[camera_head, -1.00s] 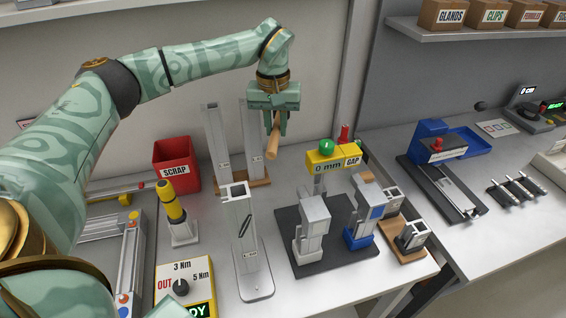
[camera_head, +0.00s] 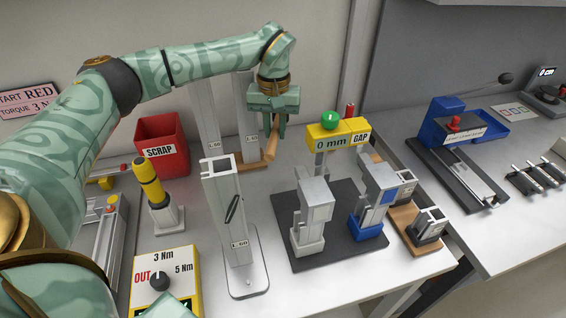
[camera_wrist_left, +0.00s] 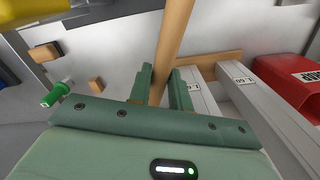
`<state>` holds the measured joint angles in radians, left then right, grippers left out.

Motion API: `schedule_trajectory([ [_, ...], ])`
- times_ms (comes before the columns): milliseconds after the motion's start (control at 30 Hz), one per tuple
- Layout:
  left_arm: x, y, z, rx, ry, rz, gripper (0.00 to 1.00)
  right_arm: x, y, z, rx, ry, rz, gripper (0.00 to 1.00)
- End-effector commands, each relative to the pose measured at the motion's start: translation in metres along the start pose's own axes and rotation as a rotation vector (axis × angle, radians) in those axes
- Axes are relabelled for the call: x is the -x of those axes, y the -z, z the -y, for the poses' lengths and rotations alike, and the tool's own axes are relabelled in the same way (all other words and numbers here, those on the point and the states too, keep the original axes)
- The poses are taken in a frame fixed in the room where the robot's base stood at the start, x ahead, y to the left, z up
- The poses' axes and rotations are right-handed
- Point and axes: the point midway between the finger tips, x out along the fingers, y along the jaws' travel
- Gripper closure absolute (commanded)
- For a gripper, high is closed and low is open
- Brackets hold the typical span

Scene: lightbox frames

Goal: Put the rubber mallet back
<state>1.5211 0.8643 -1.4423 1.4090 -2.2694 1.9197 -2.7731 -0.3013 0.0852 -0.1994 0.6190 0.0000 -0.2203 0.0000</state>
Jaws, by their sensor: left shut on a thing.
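My left gripper (camera_head: 273,125) is shut on a light wooden handle (camera_head: 271,144), which I take to be the mallet's. It hangs in front of the tall grey profiles (camera_head: 208,118) at the back of the bench. In the left wrist view the handle (camera_wrist_left: 173,45) runs up from between the fingers (camera_wrist_left: 162,92) and leaves the top of the picture. The mallet's head does not show in either view. I cannot tell whether the handle touches the wooden base (camera_head: 252,166) behind it. My right gripper is not in view.
A red SCRAP bin (camera_head: 162,132) stands left of the profiles. The yellow GAP gauge (camera_head: 325,142) is to the right, above a dark mat (camera_head: 335,240) with clamped blocks.

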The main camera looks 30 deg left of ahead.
Motion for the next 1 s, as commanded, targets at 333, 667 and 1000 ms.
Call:
schedule_trajectory([
  [333, -0.064, 0.003, 0.000, 0.001, 0.008, 0.017, 1.00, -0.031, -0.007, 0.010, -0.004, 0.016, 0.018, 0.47],
  [667, -0.102, 0.003, 0.000, 0.000, 0.005, 0.013, 1.00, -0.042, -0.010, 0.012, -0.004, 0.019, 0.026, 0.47],
  [1000, -0.125, 0.004, 0.000, 0.000, 0.005, 0.010, 1.00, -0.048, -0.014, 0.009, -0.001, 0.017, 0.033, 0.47],
])
